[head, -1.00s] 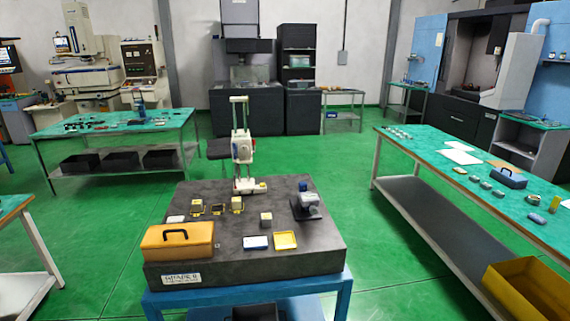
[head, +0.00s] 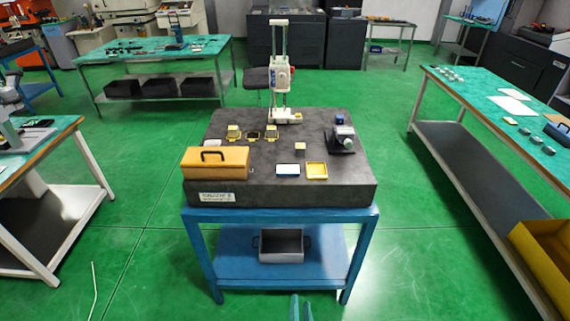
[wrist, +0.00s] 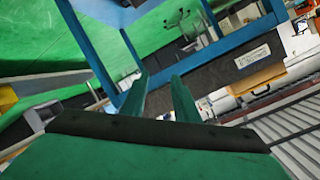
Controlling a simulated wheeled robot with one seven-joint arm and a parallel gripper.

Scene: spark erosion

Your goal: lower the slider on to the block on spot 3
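A white height gauge with twin columns (head: 280,38) stands at the back of the dark stone plate (head: 230,192). Left of the gauge are several small yellow-edged spots; the right one bears a pale block (head: 271,130). I cannot read the spot numbers. Another pale block (head: 300,147) stands apart near the plate's middle. My gripper (head: 300,300) shows at the bottom edge, far in front of the gauge. In the wrist view its green fingers (wrist: 161,78) are apart and empty.
An orange case (head: 216,163), a blue-and-white box (head: 288,171), a yellow tray (head: 316,171) and a dark device (head: 343,138) lie on the plate. The blue stand (head: 280,215) holds a grey bin (head: 282,247). Green floor is clear around it.

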